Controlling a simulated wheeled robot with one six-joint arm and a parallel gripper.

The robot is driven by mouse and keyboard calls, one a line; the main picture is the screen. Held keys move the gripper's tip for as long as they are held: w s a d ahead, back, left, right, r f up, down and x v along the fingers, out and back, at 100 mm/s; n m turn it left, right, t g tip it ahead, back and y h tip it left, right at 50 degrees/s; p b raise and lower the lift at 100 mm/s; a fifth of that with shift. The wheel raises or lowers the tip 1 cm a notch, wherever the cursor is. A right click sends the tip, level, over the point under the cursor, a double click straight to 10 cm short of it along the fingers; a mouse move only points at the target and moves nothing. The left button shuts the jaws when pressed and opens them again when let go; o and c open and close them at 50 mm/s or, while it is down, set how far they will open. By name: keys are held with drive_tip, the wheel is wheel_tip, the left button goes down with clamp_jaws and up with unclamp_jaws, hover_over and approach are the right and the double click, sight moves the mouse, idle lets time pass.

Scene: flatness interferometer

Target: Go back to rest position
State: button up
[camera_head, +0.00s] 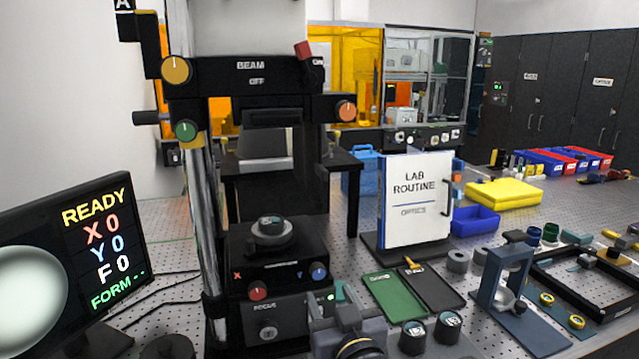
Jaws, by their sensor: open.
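My gripper (332,304) is at the bottom centre of the head view, cut off by the lower edge. Its grey fingers are apart, and no object shows between them. It is in front of the black interferometer (270,100), near its lower front. A round grey piece with a small dark top (271,232) sits on the interferometer's stage. The monitor (95,240) at the left reads READY, X 0, Y 0, F 0 and FORM with dashes. The red BEAM lever (303,50) is at the upper right of the interferometer, beside the ON label.
A green tray (392,298) and a black tray (432,287) lie right of my gripper. Two dark round pieces (413,337) (447,327) are close beside it. A blue stand (500,285), a black frame (600,305) and a LAB ROUTINE board (415,200) stand further right.

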drive_tip(key=shift+s+d, duration=0.1)
drive_tip(key=shift+s, duration=0.35)
drive_tip(key=shift+d+r, duration=0.1)
